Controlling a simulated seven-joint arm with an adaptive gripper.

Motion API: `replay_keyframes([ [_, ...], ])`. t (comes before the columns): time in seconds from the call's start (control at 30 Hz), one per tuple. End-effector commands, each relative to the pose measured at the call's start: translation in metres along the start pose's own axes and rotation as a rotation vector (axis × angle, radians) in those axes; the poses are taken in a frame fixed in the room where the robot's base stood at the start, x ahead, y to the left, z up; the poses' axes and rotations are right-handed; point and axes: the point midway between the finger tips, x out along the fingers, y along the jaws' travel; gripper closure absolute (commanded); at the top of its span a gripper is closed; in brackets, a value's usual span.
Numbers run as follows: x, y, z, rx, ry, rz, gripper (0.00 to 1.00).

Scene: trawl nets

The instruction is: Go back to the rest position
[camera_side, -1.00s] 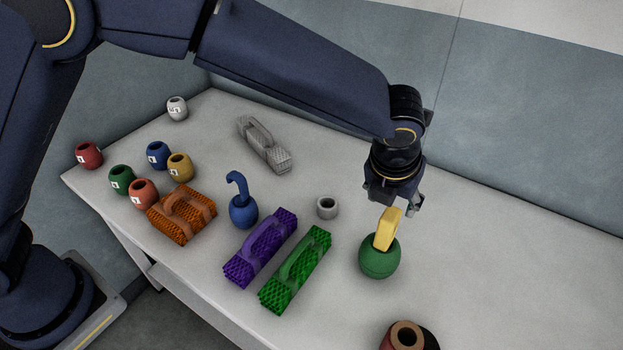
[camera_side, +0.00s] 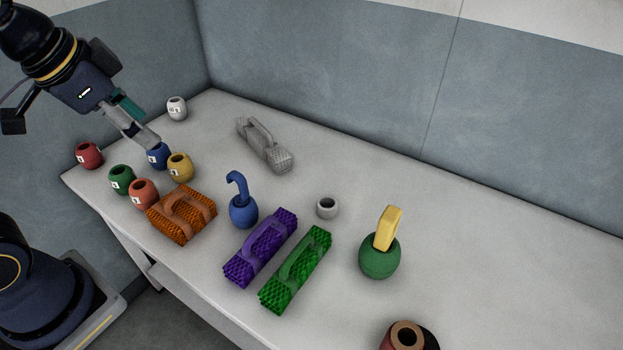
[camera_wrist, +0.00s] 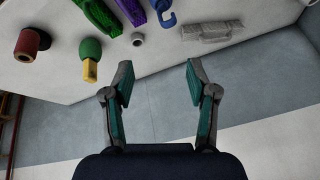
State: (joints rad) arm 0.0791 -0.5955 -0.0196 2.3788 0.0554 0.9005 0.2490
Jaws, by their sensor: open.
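My gripper (camera_side: 139,122) is up at the left in the side view, above the table's far left end and in front of the small pots there. In the wrist view my gripper (camera_wrist: 160,82) has its two fingers wide apart with nothing between them. The green float with a yellow handle (camera_side: 379,255) stands upright on the table, well away from my gripper. It also shows at the upper left of the wrist view (camera_wrist: 90,48).
The table (camera_side: 480,230) holds net bundles: orange (camera_side: 183,222), purple (camera_side: 258,255), green (camera_side: 295,270) and grey (camera_side: 265,148). A blue hooked float (camera_side: 243,210), a small grey ring (camera_side: 327,207) and a brown-red spool (camera_side: 405,337) stand there. Several numbered pots (camera_side: 122,179) sit left. The table's right is clear.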

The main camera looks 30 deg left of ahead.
Motion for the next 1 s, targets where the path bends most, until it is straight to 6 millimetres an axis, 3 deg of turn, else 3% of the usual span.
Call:
replay_keyframes([
  [0.1, -0.002, -0.001, 0.029, -0.26, 0.024, 0.0, 0.42],
  [0.2, -0.002, 0.001, 0.038, -0.361, 0.032, 0.005, 0.42],
  [1.0, -0.002, 0.001, 0.04, -0.376, 0.032, 0.006, 0.42],
])
